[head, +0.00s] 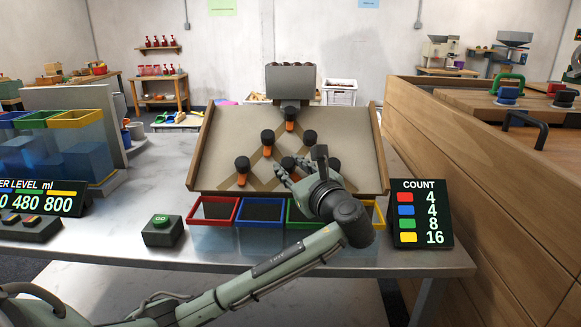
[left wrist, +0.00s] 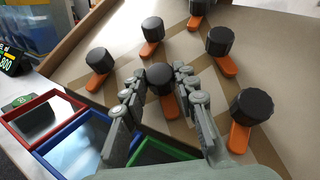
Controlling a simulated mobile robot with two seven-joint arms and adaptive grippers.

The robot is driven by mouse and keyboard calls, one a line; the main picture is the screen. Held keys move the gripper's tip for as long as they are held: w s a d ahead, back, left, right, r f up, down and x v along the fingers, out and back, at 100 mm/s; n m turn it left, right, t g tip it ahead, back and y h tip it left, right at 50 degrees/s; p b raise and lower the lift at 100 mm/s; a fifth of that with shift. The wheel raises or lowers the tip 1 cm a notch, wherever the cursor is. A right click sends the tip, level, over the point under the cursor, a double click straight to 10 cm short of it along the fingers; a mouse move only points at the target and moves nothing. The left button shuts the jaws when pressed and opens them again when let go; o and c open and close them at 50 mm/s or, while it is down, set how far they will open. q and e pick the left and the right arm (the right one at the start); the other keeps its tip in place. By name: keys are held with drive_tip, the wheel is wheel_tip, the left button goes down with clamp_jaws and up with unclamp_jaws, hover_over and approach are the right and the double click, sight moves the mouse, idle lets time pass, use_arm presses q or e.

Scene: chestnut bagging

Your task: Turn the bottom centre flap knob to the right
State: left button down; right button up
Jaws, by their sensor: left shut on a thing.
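The bottom centre flap knob (head: 289,163) is a black ribbed cap on the sloped board. It also shows in the left wrist view (left wrist: 160,78), between the fingertips of my left gripper (left wrist: 158,76). In the head view my left gripper (head: 284,175) reaches this knob from the lower right, with its fingers shut on the knob's two sides. The knob's orange flap (left wrist: 170,107) points down and slightly right in the wrist view. In the head view the gripper mostly hides this flap. My right gripper is not in view.
Neighbouring knobs stand close by, bottom left (left wrist: 100,61) and bottom right (left wrist: 250,106). Red (head: 215,210), blue (head: 261,212), green and yellow bins line the board's foot. A green GO button (head: 161,221) and a count display (head: 421,214) flank them.

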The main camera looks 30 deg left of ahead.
use_arm(q)
drive_tip(key=c, duration=1.2)
unclamp_jaws()
drive_tip(key=shift+d, duration=0.1)
drive_tip(key=v, duration=1.1)
drive_tip(key=shift+s+d, duration=0.3)
